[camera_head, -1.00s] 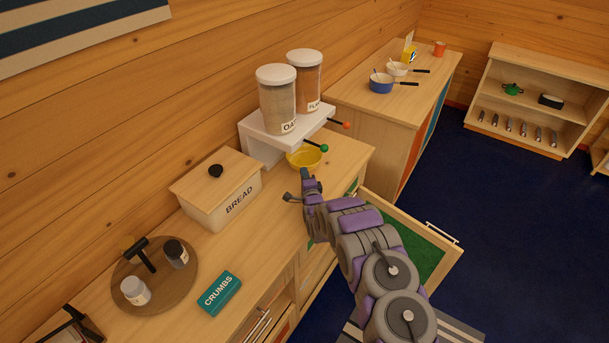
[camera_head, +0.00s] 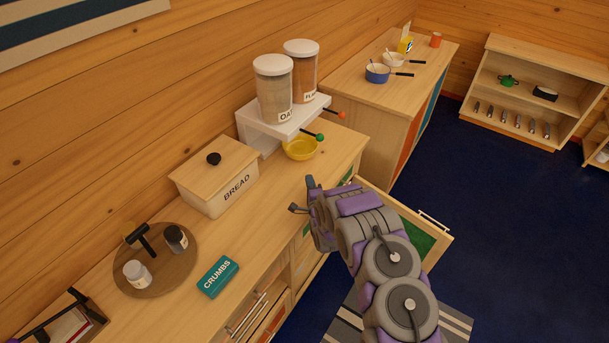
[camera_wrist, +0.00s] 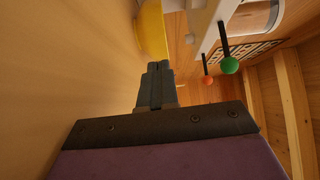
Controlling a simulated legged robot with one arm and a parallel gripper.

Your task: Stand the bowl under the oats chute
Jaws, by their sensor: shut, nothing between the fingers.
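The yellow bowl (camera_head: 301,148) stands upright on the counter at the front edge of the white dispenser stand (camera_head: 262,131), below the green-knobbed lever of the oats container (camera_head: 273,92). Whether it is centred under the chute I cannot tell, as the outlet is hidden. My gripper (camera_head: 303,195) is in front of the bowl, apart from it, near the counter's front edge. In the wrist view my gripper (camera_wrist: 157,72) is shut and empty, with the bowl (camera_wrist: 152,30) just beyond the fingertips and the green knob (camera_wrist: 229,65) to the right.
An open drawer with a green lining (camera_head: 412,238) juts out below my arm. A bread box (camera_head: 215,177), a teal crumbs box (camera_head: 218,277) and a round board with jars (camera_head: 185,268) stand on the counter. A second container (camera_head: 303,72) stands beside the oats.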

